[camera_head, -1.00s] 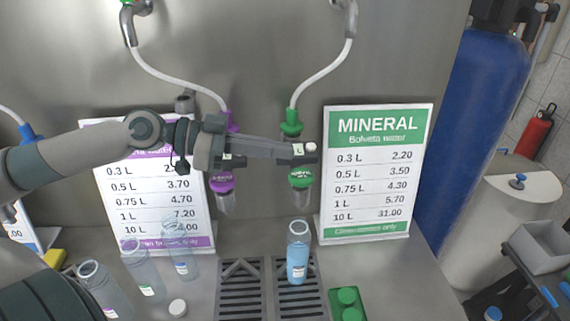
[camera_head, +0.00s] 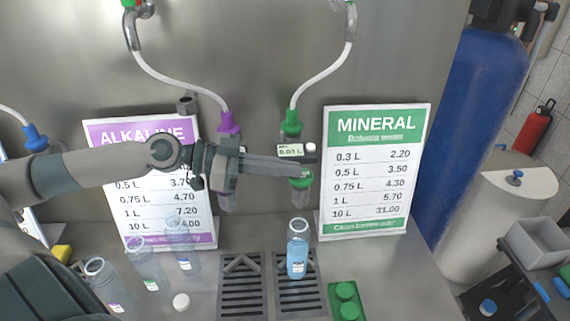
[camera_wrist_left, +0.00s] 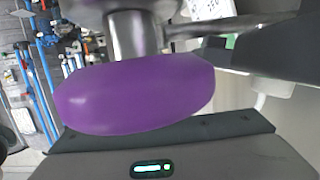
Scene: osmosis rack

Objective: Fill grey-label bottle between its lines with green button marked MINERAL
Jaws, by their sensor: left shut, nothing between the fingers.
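A clear bottle (camera_head: 297,255) stands upright on the right drip grate, below the green MINERAL outlet. It looks light blue in its body with a small pale label; its label colour, fill lines and exact water level are too small to read. The green button (camera_head: 301,182) is partly covered by my left gripper (camera_head: 298,168), whose shut, empty fingers reach in from the left and lie at its top edge. I cannot tell whether they press it. A small display (camera_head: 290,150) above the fingers reads about 0.03 L. My right gripper is not in view.
Several clear bottles (camera_head: 147,265) and a white cap (camera_head: 181,302) stand at the lower left. A green block (camera_head: 346,302) lies right of the grates. ALKALINE (camera_head: 122,136) and MINERAL (camera_head: 376,125) price boards flank the outlets. A purple button (camera_wrist_left: 135,95) fills the left wrist view.

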